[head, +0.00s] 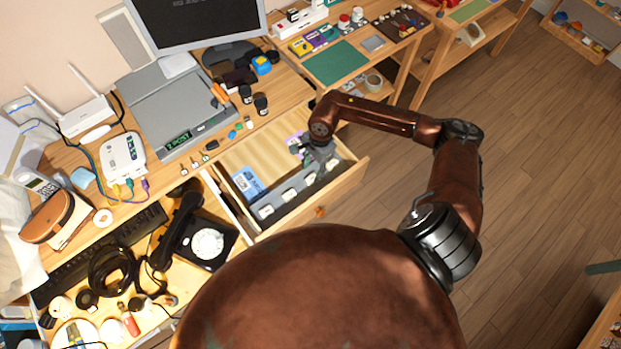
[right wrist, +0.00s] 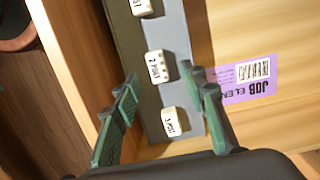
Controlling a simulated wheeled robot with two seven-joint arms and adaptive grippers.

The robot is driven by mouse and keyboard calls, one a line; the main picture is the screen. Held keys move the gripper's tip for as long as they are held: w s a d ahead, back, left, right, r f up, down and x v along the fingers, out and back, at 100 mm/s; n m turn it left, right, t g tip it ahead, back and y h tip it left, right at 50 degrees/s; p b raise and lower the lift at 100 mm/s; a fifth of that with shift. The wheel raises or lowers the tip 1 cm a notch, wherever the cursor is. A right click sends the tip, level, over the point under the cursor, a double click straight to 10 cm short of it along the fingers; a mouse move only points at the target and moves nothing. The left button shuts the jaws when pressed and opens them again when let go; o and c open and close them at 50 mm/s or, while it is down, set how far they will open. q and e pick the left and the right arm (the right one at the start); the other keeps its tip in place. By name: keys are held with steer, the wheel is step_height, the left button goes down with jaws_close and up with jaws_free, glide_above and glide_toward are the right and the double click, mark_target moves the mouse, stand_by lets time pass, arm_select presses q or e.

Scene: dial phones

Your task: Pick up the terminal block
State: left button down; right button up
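Several small white terminal blocks lie in a row on a grey strip in the open drawer; one (head: 289,195) shows in the head view. In the right wrist view, a block that seems marked "2 POST" (right wrist: 156,66) lies between the fingertips, a "3 POST" block (right wrist: 172,122) lies nearer the palm, and another block (right wrist: 146,7) is cut off at the top edge. My right gripper (head: 308,150) is over the drawer's far end, pointing down. Its green fingers (right wrist: 160,78) are spread either side of the strip, with nothing held. My left gripper is out of view.
The wooden drawer (head: 343,184) has walls close to the right gripper. A purple label (right wrist: 247,84) lies beside the strip. A dial phone (head: 207,243) stands left of the drawer.

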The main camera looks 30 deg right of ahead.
mark_target(311, 178)
steer(key=f, duration=0.4)
steer(key=shift+s+a+f, duration=0.1)
steer(key=shift+s+a, duration=0.05)
steer(key=shift+a, duration=0.15)
steer(key=c, duration=1)
steer(key=shift+r, duration=0.2)
